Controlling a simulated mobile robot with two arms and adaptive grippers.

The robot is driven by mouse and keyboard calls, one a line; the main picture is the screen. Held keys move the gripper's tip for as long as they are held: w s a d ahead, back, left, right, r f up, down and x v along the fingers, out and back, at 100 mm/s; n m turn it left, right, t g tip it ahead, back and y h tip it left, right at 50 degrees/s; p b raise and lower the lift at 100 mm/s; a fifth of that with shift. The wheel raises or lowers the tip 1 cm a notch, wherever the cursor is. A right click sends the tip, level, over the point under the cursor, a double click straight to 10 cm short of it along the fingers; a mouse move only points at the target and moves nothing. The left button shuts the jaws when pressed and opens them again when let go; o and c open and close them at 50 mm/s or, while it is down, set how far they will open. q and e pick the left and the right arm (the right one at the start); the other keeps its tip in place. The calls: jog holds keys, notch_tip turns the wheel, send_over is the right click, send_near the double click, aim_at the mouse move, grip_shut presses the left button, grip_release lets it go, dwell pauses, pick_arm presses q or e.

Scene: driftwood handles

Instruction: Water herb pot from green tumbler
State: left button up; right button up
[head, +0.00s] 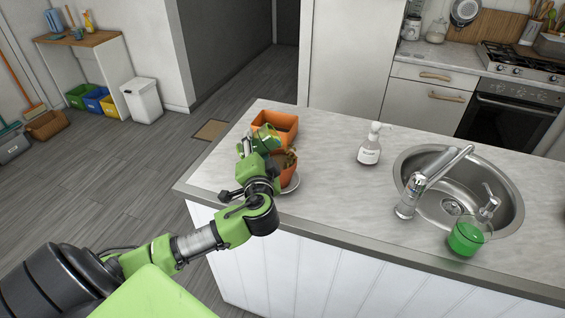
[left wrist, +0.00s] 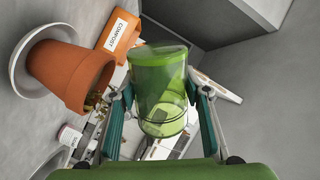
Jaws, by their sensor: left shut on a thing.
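The herb pot (head: 288,168) is terracotta and stands upright on a white saucer (head: 293,185) near the counter's left end. My left gripper (head: 266,140) is at this pot and partly hides it. In the left wrist view the herb pot (left wrist: 62,72) is left of the gripper (left wrist: 162,105), with leaves at its mouth. The gripper is shut on a see-through green tumbler (left wrist: 160,78). The tumbler lies strongly tilted relative to the upright pot, apart from it in this view. I cannot tell whether water is flowing. My right gripper is not in view.
An orange compost box (head: 285,122) sits behind the pot. A white pump bottle (head: 369,148) stands mid-counter. Farther right are a sink (head: 490,190), a faucet (head: 412,190) and another green glass (head: 466,238). The counter between saucer and faucet is mostly clear.

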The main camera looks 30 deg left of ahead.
pick_arm(q)
jog(key=shift+r+m+p, duration=0.55)
jog(key=shift+m+p, duration=0.15)
jog(key=shift+p, duration=0.55)
dwell(2.0)
